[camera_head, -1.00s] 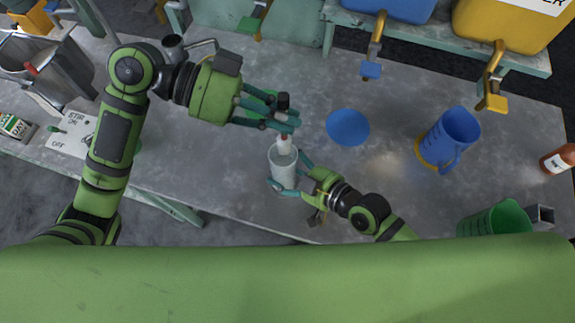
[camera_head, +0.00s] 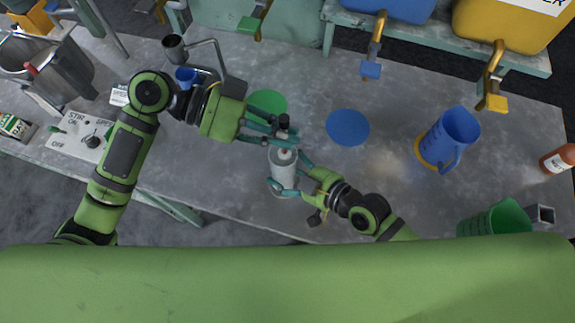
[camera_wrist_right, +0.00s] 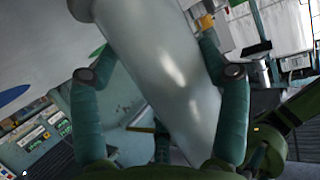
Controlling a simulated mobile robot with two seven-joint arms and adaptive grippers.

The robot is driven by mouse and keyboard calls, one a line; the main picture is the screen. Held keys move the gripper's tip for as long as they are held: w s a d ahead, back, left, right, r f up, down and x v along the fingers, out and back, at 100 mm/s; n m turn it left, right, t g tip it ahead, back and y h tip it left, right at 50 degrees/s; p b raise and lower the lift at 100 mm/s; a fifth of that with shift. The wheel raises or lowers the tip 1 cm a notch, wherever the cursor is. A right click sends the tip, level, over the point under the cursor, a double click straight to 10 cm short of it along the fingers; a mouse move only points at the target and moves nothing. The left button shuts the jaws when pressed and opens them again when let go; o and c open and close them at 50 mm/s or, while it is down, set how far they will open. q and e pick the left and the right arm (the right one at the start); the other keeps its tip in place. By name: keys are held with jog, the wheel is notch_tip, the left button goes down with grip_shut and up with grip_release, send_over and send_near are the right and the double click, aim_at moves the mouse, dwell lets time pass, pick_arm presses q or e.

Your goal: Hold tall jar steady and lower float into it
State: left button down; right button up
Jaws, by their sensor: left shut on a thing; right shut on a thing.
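The tall jar (camera_head: 283,179) is a pale grey, translucent cylinder standing near the table's front edge. My right gripper (camera_head: 290,178) is shut around its side; the right wrist view shows the jar (camera_wrist_right: 165,70) between the two fingers. My left gripper (camera_head: 288,133) is shut on the float (camera_head: 284,121), whose dark top sticks up between the fingers. The float's lower part is over the jar's mouth and seems to enter it. How deep it sits is hidden by the fingers and jar wall.
A blue disc (camera_head: 348,127) and a green disc (camera_head: 268,102) lie behind the jar. A blue jug (camera_head: 450,137) and a green container (camera_head: 495,220) stand to the right. A stirrer box (camera_head: 88,138) is at left. Taps overhang the back.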

pick_arm(q)
jog(key=c, duration=1.1)
grip_release()
jog(key=shift+c, duration=0.2)
pick_arm(e)
jog(key=shift+f, duration=0.1)
pick_arm(q)
jog(key=v, duration=1.2)
pick_arm(e)
jog(key=o, duration=1.2)
